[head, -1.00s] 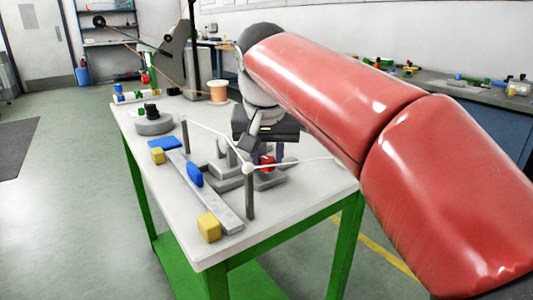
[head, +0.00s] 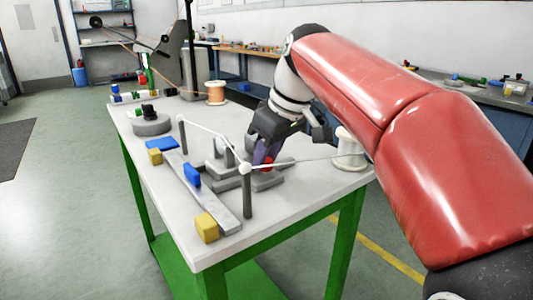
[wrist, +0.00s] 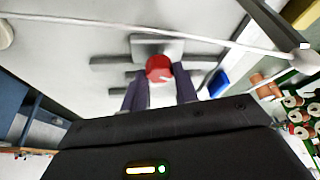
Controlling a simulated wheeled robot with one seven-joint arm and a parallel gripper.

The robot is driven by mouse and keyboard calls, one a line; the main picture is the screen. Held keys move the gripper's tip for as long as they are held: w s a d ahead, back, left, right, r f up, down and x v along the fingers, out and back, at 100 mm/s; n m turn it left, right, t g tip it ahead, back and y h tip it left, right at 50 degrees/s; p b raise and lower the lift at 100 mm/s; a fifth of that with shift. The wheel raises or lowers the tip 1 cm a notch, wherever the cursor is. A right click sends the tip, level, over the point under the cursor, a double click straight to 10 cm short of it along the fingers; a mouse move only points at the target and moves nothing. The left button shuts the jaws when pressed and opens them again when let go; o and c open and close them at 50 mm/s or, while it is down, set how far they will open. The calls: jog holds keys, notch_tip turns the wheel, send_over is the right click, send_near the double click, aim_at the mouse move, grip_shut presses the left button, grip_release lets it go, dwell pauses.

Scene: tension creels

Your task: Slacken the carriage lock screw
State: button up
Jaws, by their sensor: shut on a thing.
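The knob's underside and thread are hidden. A white thread line (wrist: 150,22) crosses beyond the knob in the wrist view.
A grey post (head: 247,195) with a white ball top stands close in front of the gripper, with a thread running to a white spool (head: 349,150). A grey bar (head: 212,195) with blue pieces and yellow blocks (head: 207,228) lies left. An orange-brown spool (head: 216,92) stands behind.

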jog(key=n+g, duration=0.1)
jog(key=n, duration=0.2)
jog(key=shift+w+n+y, duration=0.15)
jog(key=shift+n+y, duration=0.15)
jog(key=shift+n+g, duration=0.9)
jog(key=shift+n, duration=1.1)
jog(key=o, duration=1)
jog(key=shift+v, duration=3.9)
jog(key=shift+w+d, duration=0.1)
jog(key=shift+d, duration=0.05)
